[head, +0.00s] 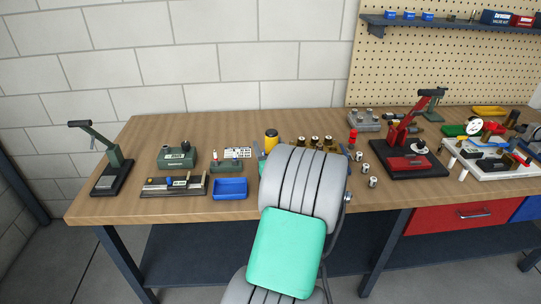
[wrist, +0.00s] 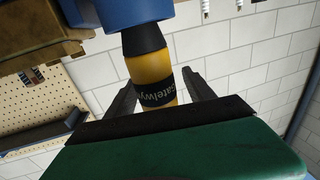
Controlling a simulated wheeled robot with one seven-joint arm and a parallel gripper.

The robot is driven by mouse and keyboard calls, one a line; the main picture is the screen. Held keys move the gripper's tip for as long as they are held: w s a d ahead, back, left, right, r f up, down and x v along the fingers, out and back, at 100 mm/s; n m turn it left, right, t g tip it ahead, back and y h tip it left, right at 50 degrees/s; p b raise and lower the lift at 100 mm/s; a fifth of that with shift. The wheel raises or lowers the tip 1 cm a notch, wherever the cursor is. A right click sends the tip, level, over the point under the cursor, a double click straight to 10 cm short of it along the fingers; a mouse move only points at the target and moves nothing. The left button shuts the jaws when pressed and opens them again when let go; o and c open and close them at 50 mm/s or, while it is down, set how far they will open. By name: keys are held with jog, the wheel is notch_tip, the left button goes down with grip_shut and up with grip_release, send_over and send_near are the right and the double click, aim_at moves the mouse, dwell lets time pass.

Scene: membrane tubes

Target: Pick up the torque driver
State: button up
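The torque driver, as I take it, is a yellow cylinder with a black lettered band and a black tapered collar (wrist: 153,70). In the wrist view it stands between my finger lines, its collar meeting a blue block (wrist: 125,12). My gripper (wrist: 158,80) is open, with a finger on each side of it. There is a gap on the right; the driver is close to the left finger, and contact cannot be told. In the head view the driver's yellow body (head: 271,141) shows just beyond my arm, which hides my gripper there.
The wooden workbench (head: 130,207) holds a blue tray (head: 230,189), green fixtures (head: 177,158) and a lever press (head: 112,158) on the left. Brass fittings (head: 315,142), small metal cylinders (head: 365,169) and a red press (head: 402,150) stand close on the right. A pegboard (head: 420,70) is behind.

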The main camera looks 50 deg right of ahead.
grip_shut()
jog(key=shift+r, duration=0.1)
dwell(0.4)
notch_tip(320, 180, up, 10)
dwell(0.5)
dwell(0.5)
